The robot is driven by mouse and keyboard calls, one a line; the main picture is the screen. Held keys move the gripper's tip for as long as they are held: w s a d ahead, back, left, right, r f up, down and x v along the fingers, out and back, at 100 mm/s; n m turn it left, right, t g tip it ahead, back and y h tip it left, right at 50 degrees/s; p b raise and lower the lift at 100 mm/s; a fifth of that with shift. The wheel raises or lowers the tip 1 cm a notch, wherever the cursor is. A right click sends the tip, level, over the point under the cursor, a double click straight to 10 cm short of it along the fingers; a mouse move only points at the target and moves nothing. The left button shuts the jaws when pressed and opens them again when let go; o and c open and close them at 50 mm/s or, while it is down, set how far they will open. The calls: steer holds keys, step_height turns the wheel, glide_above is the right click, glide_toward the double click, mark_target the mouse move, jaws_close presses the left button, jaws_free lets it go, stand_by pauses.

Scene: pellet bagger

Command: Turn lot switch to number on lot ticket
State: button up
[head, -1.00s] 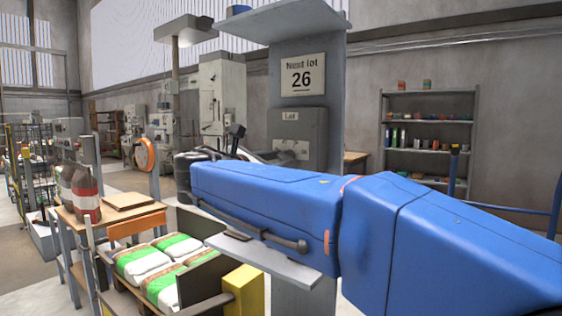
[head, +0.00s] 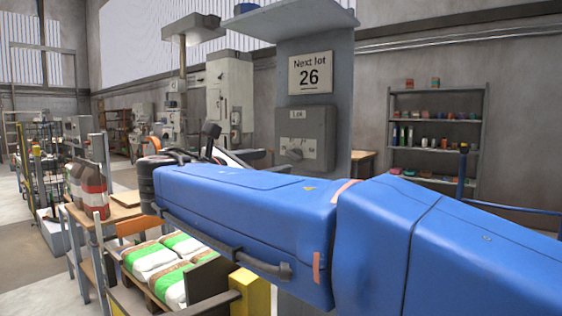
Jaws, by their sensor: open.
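The lot ticket (head: 310,74) is a pale plate on the grey post, reading "Next lot 26". Below it is the grey lot switch box (head: 318,128) with a "Lot" label. A light plate with a small switch knob (head: 292,155) sits low on the box. The switch's setting is too small to read. My gripper (head: 250,157) shows only in part behind my blue arm, left of the switch box. It is open, and I see nothing held in it. Its fingertips are mostly hidden, and it appears apart from the knob.
Green and white bags (head: 160,262) lie on a pallet at lower left, beside a yellow block (head: 250,293). A wooden table (head: 100,215) with striped sacks stands at left. A shelf (head: 436,130) with small goods is at back right. A blue rail (head: 510,208) is at right.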

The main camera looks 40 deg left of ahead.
steer(key=s, duration=0.9)
steer(key=shift+s, duration=0.2)
